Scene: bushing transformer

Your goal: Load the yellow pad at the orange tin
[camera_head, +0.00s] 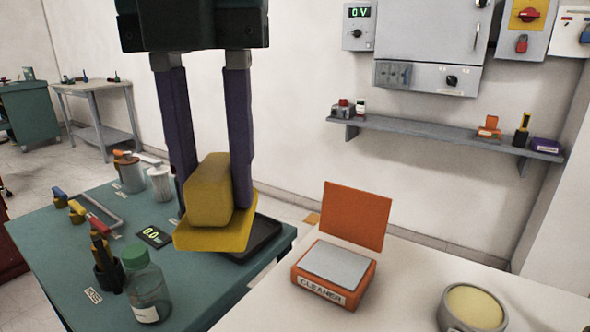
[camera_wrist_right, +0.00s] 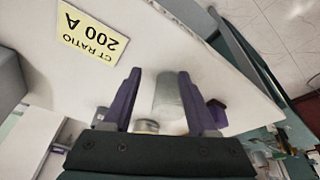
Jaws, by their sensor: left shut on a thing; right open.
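My left gripper (camera_head: 213,200) points down in the head view and is shut on the yellow pad (camera_head: 207,190), a block with a wider, flatter base. It holds the pad over the teal table, near the black tray. The orange tin (camera_head: 333,276), labelled CLEANER, sits on the pale surface to the right of the pad. Its orange lid (camera_head: 356,218) stands open at the back, and a flat grey face fills its top. The pad is apart from the tin. My right gripper (camera_wrist_right: 159,77) is open in the right wrist view, with nothing visibly held between its purple fingers.
A round container with a yellowish top (camera_head: 474,307) stands right of the tin. A green-capped bottle (camera_head: 146,285), a scale display (camera_head: 154,236) and a black tray (camera_head: 262,238) are on the teal table. A wall shelf (camera_head: 430,133) holds small items. Pale surface between tin and container is clear.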

